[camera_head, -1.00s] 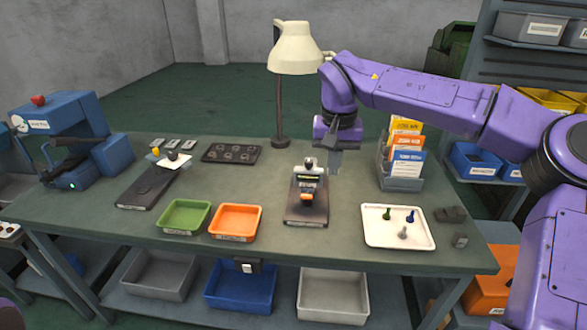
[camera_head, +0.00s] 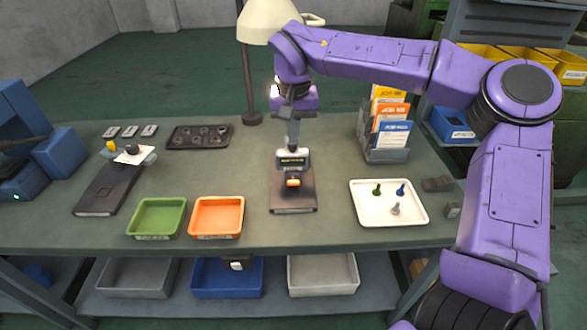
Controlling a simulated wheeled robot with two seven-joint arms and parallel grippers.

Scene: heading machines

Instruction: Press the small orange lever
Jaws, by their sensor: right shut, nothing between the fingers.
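A small machine on a dark base (camera_head: 293,203) stands in the middle of the table. It has a black and green labelled body (camera_head: 291,161) and a small orange lever (camera_head: 293,183) at its front. My right gripper (camera_head: 293,146) is shut and empty, pointing down just above or behind the top of the machine. I cannot tell whether the fingertips touch it. The orange lever is not covered by the gripper.
A green tray (camera_head: 157,217) and an orange tray (camera_head: 217,215) lie left of the machine. A white tray (camera_head: 388,216) with small pieces and a card holder (camera_head: 385,151) stand right. A lamp (camera_head: 248,90) stands behind. A second dark-based device (camera_head: 105,190) is at left.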

